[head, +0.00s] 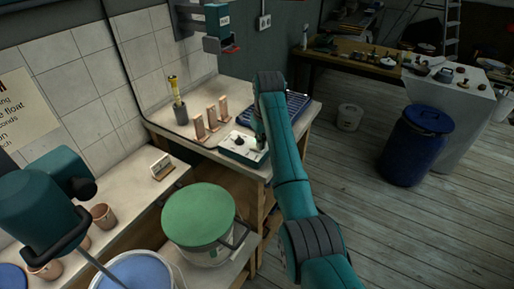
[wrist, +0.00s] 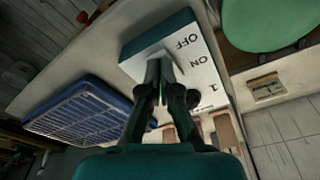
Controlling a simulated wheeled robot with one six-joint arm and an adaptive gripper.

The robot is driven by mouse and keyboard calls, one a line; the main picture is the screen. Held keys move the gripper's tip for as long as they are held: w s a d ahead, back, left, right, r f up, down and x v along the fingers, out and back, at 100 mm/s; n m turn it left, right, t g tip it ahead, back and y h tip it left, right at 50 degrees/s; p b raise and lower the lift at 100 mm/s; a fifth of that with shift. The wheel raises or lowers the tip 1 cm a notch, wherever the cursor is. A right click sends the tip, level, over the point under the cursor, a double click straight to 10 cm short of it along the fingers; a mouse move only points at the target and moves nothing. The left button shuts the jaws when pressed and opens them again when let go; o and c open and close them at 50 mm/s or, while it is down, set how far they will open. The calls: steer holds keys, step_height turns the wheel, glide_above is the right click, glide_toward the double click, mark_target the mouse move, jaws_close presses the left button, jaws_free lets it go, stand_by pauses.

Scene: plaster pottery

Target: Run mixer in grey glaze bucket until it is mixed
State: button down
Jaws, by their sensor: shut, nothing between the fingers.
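A white control box (head: 240,150) with a black knob stands on the bench end. In the wrist view the box (wrist: 205,75) has a teal side and shows OFF, ON and 1 markings. My gripper (wrist: 162,75) is shut and empty over the box's face, hiding part of it, including the knob; I cannot tell whether it touches. A teal mixer (head: 45,210) hangs at the lower left, its thin shaft running down to a bucket (head: 178,274) with a blue-grey surface. Whether the shaft turns cannot be told.
A green-lidded bucket (head: 198,215) stands between the mixer bucket and the bench. Copper-coloured test pieces (head: 212,118), a dark cup with a yellow tool (head: 179,108) and a blue rack (wrist: 82,112) sit by the box. A blue barrel (head: 418,145) stands on open floor at right.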

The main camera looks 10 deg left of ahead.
steer(key=shift+f, duration=0.25)
steer(key=shift+r, duration=3.5)
